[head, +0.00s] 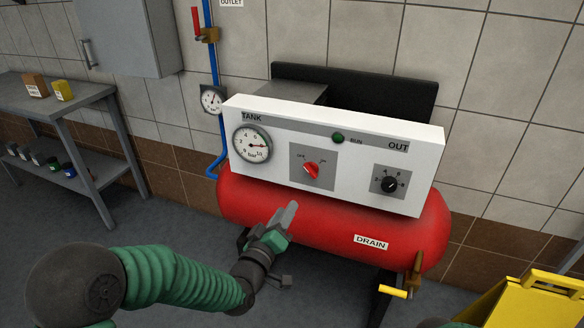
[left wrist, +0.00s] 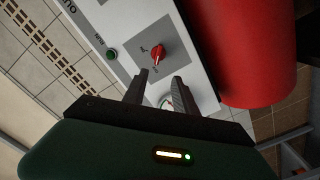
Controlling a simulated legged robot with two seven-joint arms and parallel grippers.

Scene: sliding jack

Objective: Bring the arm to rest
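My left gripper (head: 290,211) is in front of the white control panel (head: 240,184) of the red compressor tank (head: 300,212). Its two fingers stand apart in the left wrist view (left wrist: 160,75), with nothing seen held between them. The red switch (head: 311,170) on the panel is above the gripper in the head view and lies just beyond the fingertips in the left wrist view (left wrist: 158,53). A gap between gripper and panel is hard to judge. My right gripper is not in view.
The panel carries a round gauge (head: 252,144), a green lamp (head: 338,137) and a black knob (head: 389,184). A grey workbench (head: 85,95) stands left.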

